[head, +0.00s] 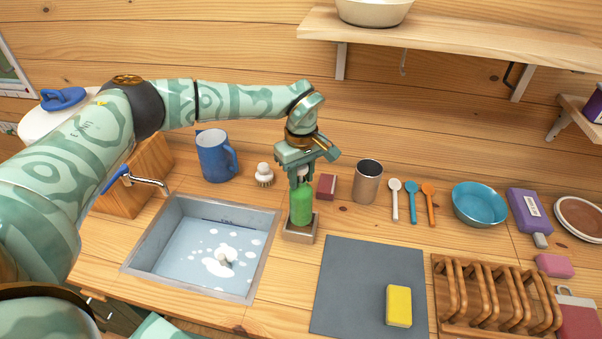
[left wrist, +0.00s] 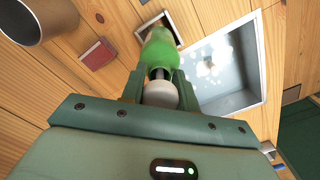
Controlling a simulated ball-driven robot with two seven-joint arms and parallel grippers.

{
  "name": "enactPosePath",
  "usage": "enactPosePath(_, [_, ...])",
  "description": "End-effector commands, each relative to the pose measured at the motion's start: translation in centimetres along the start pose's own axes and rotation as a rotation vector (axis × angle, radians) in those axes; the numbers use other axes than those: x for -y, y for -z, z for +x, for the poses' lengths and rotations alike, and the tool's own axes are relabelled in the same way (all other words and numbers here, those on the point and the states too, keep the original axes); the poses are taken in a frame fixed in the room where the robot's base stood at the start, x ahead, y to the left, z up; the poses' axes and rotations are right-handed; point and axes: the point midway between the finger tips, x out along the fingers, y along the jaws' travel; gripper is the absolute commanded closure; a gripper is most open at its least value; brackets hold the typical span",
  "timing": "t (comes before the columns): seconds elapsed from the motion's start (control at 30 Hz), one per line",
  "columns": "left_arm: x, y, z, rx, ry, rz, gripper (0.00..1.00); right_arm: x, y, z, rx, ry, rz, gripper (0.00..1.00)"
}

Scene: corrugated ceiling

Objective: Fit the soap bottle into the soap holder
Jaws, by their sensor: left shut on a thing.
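The green soap bottle (head: 301,205) is upright in the head view, with its lower end at the soap holder. My left gripper (head: 300,176) is shut on the bottle's upper part from above. The soap holder (head: 300,233) is a small grey-brown square tray on the counter, just right of the sink. In the left wrist view the bottle (left wrist: 159,50) points away from the fingers (left wrist: 158,82), its white top between them. The holder's rim (left wrist: 143,31) shows beyond its far end. I cannot tell if the bottle's base touches the holder's floor. My right gripper is not in view.
The sink (head: 205,245) with suds lies left of the holder. A grey mat (head: 365,285) with a yellow sponge (head: 398,306) is at the right front. A dark red block (head: 326,187), a metal cup (head: 367,182), a white-topped brush (head: 264,175) and a blue mug (head: 213,157) stand behind.

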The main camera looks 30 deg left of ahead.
Motion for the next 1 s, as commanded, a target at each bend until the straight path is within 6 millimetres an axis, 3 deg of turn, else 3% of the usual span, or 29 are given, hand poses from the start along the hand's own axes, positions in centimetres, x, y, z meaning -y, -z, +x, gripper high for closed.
enactPosePath(1.0, [0.00, 0.00, 0.07, 0.000, 0.000, 0.000, 1.00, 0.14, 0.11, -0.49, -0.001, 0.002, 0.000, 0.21])
